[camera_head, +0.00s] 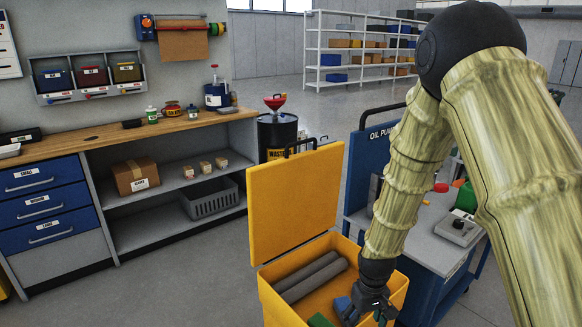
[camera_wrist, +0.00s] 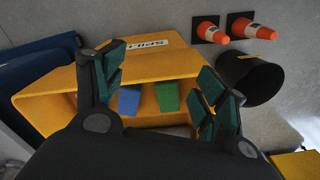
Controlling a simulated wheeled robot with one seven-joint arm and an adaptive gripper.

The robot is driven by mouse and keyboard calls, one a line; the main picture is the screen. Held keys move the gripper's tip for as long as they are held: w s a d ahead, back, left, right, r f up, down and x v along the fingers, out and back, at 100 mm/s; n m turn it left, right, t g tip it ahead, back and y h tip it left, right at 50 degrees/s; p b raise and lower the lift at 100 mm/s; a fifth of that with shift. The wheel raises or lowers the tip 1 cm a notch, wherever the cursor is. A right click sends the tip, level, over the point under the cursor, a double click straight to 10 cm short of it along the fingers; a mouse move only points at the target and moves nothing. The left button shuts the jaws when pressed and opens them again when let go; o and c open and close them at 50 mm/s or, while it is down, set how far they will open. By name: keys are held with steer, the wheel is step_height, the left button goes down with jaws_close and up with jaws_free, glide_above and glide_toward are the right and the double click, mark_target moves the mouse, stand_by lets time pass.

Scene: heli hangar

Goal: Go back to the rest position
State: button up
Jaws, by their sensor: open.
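My gripper (camera_head: 367,303) is at the end of my arm, low over the right part of an open yellow spill box (camera_head: 334,278) in the head view. In the wrist view my gripper (camera_wrist: 160,92) is open, with its two green-padded fingers wide apart and nothing between them. The yellow box (camera_wrist: 56,92) lies below the fingers there. A blue item (camera_wrist: 129,99) and a green item (camera_wrist: 168,97) show inside the box between the fingers. Grey rolls (camera_head: 308,277) lie in the box's left part. My gripper hides part of the box's right side.
The raised yellow lid (camera_head: 294,200) stands at the box's back. A blue oil cart (camera_head: 435,255) is close on the right. A workbench (camera_head: 100,143) stands on the left, with a waste drum (camera_head: 277,134) beyond. Cones (camera_wrist: 208,31) and a black bin (camera_wrist: 248,80) stand beside the box.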

steer(key=s+d+f+m+b, duration=0.2)
steer(key=s+f+b, duration=0.3)
steer(key=s+f, duration=1.45)
steer(key=s+d+f+m+b, duration=0.1)
steer(key=s+f+b, duration=0.3)
steer(key=s+f, duration=0.8)
step_height(320, 180, up, 21)
steer(key=s+p, duration=0.2)
steer(key=p, duration=1.8)
steer(key=shift+r, duration=0.2)
